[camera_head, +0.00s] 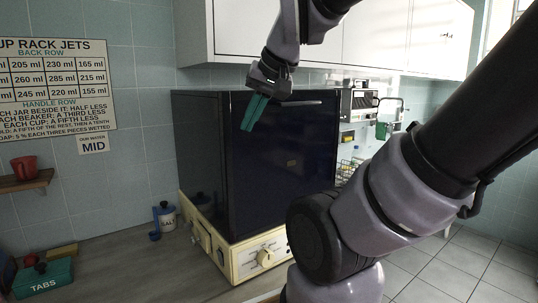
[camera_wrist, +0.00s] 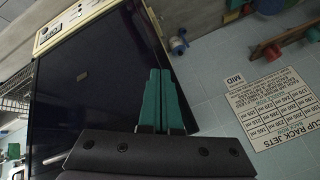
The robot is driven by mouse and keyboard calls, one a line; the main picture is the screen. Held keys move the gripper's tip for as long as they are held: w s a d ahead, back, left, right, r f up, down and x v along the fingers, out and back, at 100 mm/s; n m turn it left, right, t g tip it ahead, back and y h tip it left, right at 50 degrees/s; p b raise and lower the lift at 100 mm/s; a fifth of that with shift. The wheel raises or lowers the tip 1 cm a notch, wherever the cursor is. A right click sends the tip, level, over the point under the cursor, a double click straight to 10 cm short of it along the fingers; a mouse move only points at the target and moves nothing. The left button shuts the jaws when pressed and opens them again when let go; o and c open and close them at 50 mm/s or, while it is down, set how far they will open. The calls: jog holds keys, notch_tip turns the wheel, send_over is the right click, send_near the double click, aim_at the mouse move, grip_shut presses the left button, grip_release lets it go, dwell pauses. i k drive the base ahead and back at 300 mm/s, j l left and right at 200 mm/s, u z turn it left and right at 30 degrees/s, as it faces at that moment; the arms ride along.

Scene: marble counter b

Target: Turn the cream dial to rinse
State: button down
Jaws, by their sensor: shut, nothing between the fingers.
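The cream dial (camera_head: 265,257) is a round knob on the cream base panel of a dark blue, box-shaped machine (camera_head: 280,150). Small marks surround the dial, too small to read. My gripper (camera_head: 248,128), with green fingers, is high in front of the machine's upper left part, well above the dial and apart from it. Its fingers are shut together and hold nothing. In the wrist view the shut fingers (camera_wrist: 161,100) lie across the dark machine door (camera_wrist: 95,85), and the cream panel (camera_wrist: 65,25) shows at the top left, its dial not clear.
A salt jar (camera_head: 166,216) stands left of the machine, and a green box marked TABS (camera_head: 44,278) sits at the front left. A wall sign (camera_head: 57,85) and a MID label (camera_head: 93,145) hang at left. White cupboards (camera_head: 385,35) overhang. Bare counter (camera_head: 130,260) lies between.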

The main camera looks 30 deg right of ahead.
aim_at(266, 257)
jog(key=z, duration=0.5)
jog(key=k+l+u, duration=0.2)
jog(key=k+l, duration=0.2)
jog(key=j+z, duration=0.4)
jog(key=j, duration=0.65)
